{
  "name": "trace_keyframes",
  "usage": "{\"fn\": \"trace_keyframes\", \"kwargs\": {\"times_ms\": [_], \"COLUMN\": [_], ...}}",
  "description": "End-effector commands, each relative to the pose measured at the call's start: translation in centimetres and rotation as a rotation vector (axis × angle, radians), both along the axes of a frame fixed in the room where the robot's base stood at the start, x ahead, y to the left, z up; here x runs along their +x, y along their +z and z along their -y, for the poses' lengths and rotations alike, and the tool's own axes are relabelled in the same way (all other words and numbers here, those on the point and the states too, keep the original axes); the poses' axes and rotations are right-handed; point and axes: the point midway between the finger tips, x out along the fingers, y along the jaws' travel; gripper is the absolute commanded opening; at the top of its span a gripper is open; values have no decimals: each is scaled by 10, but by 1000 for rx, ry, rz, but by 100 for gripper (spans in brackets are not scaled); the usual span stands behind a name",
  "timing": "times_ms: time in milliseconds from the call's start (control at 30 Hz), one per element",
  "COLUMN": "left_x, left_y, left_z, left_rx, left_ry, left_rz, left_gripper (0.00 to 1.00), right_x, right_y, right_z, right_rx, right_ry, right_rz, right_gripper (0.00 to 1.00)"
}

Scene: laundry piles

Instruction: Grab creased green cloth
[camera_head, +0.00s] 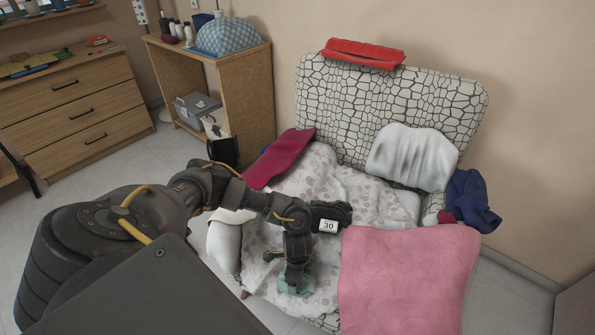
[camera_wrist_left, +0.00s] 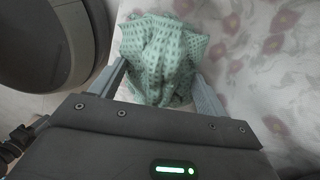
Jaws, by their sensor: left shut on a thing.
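A creased green cloth (camera_wrist_left: 162,58) with a darker pattern is bunched between the two fingers of my left gripper (camera_wrist_left: 160,88) in the left wrist view. My left gripper is shut on it. In the head view a small part of the green cloth (camera_head: 294,284) shows below my left gripper (camera_head: 296,277), over the front left part of the floral sheet. The gripper and wrist hide most of the cloth there. My right gripper is in neither view.
A floral sheet (camera_head: 325,185) covers the armchair with a stone-pattern back (camera_head: 390,100). A pink cloth (camera_head: 400,270), magenta cloth (camera_head: 280,157), navy cloth (camera_head: 472,200) and white pillow (camera_head: 412,155) lie around. A wooden shelf (camera_head: 245,95) stands behind left.

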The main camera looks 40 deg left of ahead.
Motion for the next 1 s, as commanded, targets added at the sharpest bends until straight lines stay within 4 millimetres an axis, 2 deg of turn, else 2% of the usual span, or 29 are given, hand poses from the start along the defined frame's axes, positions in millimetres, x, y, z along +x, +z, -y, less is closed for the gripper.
{"fn": "trace_keyframes", "kwargs": {"times_ms": [167, 267, 433, 633, 800, 1000], "left_x": [1, -10, -28, -53, -79, -95], "left_y": [27, 46, 76, 100, 116, 124], "left_z": [0, 11, 29, 53, 78, 94], "left_rx": [-2, -4, -4, -4, -2, -1], "left_ry": [-1, -5, -5, -6, -5, -2], "left_rz": [3, 0, 1, 0, 0, 0], "left_gripper": [54, 54, 54, 54, 54, 54], "right_x": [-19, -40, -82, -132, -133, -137], "right_y": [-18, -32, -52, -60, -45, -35], "right_z": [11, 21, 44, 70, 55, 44], "right_rx": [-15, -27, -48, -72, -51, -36], "right_ry": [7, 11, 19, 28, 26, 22], "right_rz": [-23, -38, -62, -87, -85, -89], "right_gripper": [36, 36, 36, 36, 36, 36]}}
